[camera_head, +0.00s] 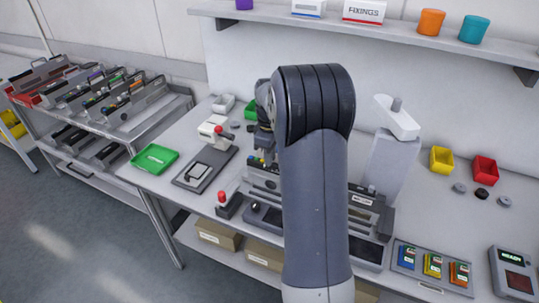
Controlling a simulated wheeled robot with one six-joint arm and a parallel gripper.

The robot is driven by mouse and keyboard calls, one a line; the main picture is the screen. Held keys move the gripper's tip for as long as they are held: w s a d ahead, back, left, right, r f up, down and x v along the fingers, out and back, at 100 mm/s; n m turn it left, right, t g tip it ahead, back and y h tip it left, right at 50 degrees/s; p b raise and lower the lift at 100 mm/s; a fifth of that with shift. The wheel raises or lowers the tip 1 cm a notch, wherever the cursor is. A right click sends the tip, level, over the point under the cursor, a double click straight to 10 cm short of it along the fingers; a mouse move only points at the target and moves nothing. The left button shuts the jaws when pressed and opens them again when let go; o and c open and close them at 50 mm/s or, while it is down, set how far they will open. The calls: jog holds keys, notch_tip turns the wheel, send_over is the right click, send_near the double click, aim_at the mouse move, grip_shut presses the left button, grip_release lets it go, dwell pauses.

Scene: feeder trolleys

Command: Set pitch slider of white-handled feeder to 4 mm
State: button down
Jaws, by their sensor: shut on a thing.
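My arm fills the middle of the view and hides much of the bench. The lower end of my gripper (263,152) shows left of the arm, pointing down. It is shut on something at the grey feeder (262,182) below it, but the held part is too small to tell. The feeder lies on the bench with small yellow, green and blue parts near its back left end. Its middle is behind my arm. I cannot make out a white handle, the pitch slider or its scale.
Colored cartridges (432,265) and a display box (514,272) stand right. A trolley with several feeders (110,103) is far left. A shelf (420,40) runs behind.

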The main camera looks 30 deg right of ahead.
aim_at(274, 165)
jog(key=shift+s+d, duration=0.45)
jog(key=shift+s, duration=0.15)
jog(key=c, duration=1.4)
grip_release()
jog(key=shift+c, duration=0.2)
notch_tip(274, 165, up, 11)
jog(key=shift+b, duration=0.45)
jog(key=shift+f, duration=0.15)
